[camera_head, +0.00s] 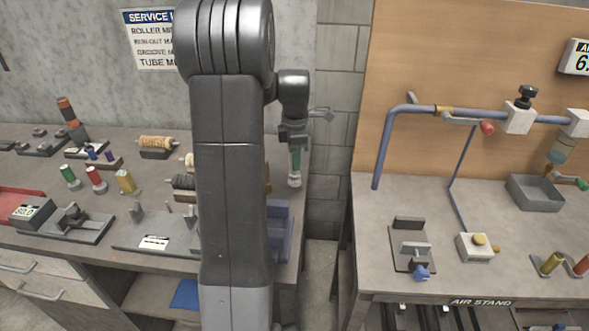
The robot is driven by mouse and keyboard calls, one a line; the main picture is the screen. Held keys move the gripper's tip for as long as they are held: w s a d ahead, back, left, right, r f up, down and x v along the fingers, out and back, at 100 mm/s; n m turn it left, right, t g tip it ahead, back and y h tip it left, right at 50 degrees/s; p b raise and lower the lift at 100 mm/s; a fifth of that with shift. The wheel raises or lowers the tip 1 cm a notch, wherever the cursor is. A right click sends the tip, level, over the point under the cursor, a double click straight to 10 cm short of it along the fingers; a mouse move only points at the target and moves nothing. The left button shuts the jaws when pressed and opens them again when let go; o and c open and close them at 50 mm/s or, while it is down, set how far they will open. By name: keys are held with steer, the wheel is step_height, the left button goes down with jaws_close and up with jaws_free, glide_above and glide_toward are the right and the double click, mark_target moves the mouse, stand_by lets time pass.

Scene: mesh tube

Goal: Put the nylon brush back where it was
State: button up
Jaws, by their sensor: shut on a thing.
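My gripper (294,142) is above the right end of the left bench, pointing down. It is shut on a slim upright thing with a green upper part and a pale lower end, which I take to be the nylon brush (295,168). The pale end is near the bench's right edge; I cannot tell whether it touches the bench top. Several roller-like pieces sit on holders at the left: a tan one (157,142), and a dark one (183,182) partly behind my arm. My arm hides the middle of the bench, so any empty holder there is hidden.
Small green, red and gold cylinders (125,181) stand on the left bench (150,220). A blue tray (280,225) lies at its right front. A gap separates it from the air stand bench (330,280), which carries blue piping (383,150) and a grey tray (535,194).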

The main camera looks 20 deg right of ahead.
steer(key=shift+f, duration=2.1)
steer(key=o, duration=1)
step_height(320, 180, up, 12)
steer(key=shift+r, duration=0.15)
